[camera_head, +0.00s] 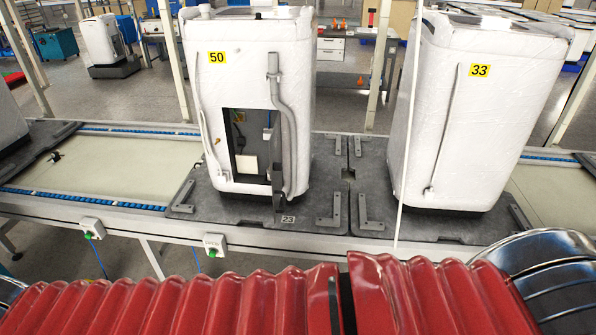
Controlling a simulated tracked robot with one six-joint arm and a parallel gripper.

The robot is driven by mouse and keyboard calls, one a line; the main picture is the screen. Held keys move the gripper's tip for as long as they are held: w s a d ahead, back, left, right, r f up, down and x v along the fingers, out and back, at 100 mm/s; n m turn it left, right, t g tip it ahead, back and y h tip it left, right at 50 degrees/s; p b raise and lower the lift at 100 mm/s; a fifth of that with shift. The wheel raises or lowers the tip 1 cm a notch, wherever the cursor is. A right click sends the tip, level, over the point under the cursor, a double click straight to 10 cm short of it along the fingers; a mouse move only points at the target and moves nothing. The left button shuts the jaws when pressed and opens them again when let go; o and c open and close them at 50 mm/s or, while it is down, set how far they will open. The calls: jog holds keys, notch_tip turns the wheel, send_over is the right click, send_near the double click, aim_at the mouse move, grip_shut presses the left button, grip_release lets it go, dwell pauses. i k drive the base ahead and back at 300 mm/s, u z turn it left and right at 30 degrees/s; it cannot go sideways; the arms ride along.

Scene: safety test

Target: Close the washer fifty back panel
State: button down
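The washer marked 50 (250,60) is a white upright machine standing on a dark pallet on the conveyor, left of centre. Its lower back has a dark rectangular opening (243,130) with some inner parts showing. The back panel (277,165) appears as a narrow, edge-on flap at the right side of the opening, swung outward, so the opening is uncovered. A grey hose (287,125) runs down beside it on the right and partly overlaps the panel's outline. My gripper is not in view.
A second white washer marked 33 (475,130) stands to the right on its own pallet. The conveyor's front rail (330,240) runs below both. My red ribbed cover fills the bottom.

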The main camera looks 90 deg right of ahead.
aim_at(274, 140)
jog(key=k, duration=1)
jog(key=z, duration=2.2)
jog(key=i, duration=1)
